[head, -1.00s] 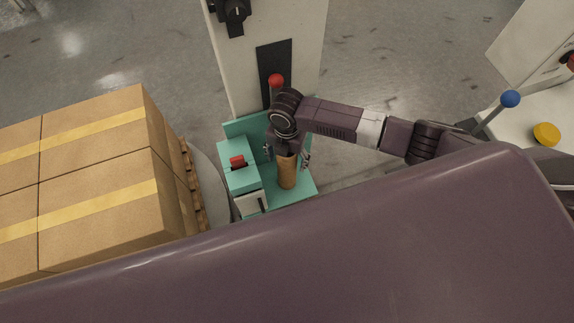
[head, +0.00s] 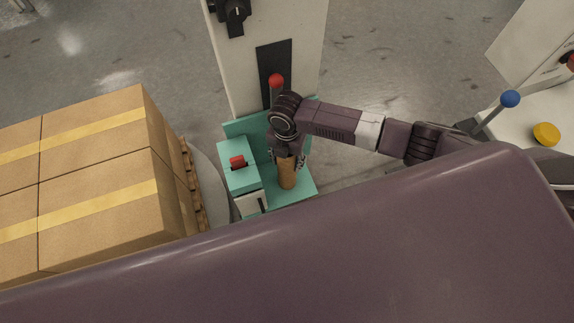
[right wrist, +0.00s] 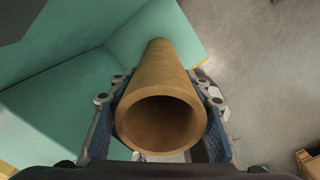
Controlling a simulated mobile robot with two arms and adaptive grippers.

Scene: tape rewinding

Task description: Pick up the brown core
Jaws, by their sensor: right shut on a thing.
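The brown core (head: 287,178) is a hollow tube standing on the teal machine carriage (head: 303,190). In the right wrist view the core (right wrist: 160,70) points its open end at the camera, with its far end at the teal surface. My right gripper (head: 287,163) is shut on the core near its upper end. In the right wrist view the blue-padded fingers of my right gripper (right wrist: 160,135) lie on both sides of the core. I cannot tell whether the core's lower end touches the teal surface. My left gripper is not in view.
A pale machine column (head: 300,45) with a red-knobbed lever (head: 276,81) stands behind the carriage. A red switch (head: 237,161) sits on the teal housing left of the core. Stacked cardboard boxes (head: 100,215) fill the left. A blue-knobbed lever (head: 510,99) and yellow button (head: 546,134) are at right.

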